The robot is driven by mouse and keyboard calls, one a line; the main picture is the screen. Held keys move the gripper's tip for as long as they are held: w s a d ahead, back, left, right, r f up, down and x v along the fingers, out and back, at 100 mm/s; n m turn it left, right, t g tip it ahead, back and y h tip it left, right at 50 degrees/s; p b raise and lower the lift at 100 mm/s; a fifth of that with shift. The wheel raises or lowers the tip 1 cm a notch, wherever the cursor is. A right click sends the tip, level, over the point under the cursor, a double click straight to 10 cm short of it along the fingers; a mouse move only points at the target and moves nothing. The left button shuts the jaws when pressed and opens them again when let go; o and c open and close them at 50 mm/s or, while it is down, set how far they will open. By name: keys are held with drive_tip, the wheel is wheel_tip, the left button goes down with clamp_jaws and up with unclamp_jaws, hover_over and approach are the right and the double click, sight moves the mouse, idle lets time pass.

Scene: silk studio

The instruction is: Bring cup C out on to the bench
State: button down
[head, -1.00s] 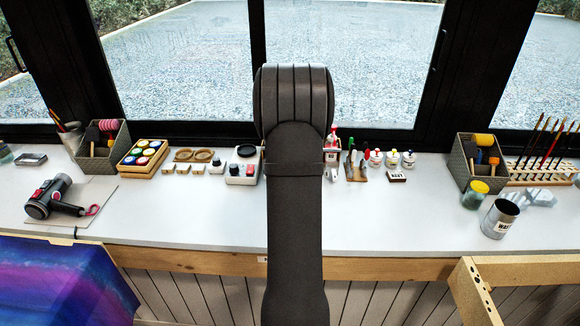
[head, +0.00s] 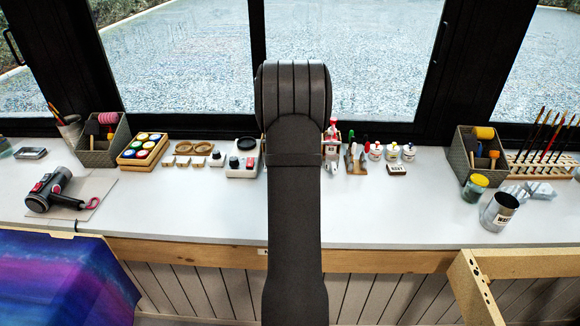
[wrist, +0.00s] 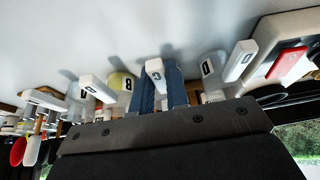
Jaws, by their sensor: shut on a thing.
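Cup C (wrist: 156,70) shows in the wrist view as a white lettered tab between the two blue fingers of my gripper (wrist: 161,92). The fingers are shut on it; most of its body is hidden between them. Similar lettered tabs stand beside it: B (wrist: 121,80) with a yellowish body and A (wrist: 88,87) to the left, D (wrist: 207,68) to the right. The bench (head: 190,210) runs under the windows. In the head view my arm covers the gripper and cup C.
A white device with a red switch (wrist: 287,64) lies close on the right in the wrist view. Paint pots (head: 375,152) stand right of my arm. A metal can (head: 498,212) and a bin (head: 464,160) stand further right. The front of the bench is clear between the dryer (head: 45,190) and can.

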drive_tip(key=shift+r, duration=0.1)
drive_tip(key=shift+r, duration=1)
drive_tip(key=shift+r, duration=0.1)
drive_tip(key=shift+s+r, duration=0.1)
drive_tip(key=shift+s, duration=0.75)
drive_tip(key=s, duration=0.4)
drive_tip(key=shift+d+r, duration=0.1)
drive_tip(key=shift+r, duration=0.1)
drive_tip(key=shift+s+r, duration=0.15)
drive_tip(key=shift+r, duration=1.85)
drive_tip(key=shift+d, duration=0.1)
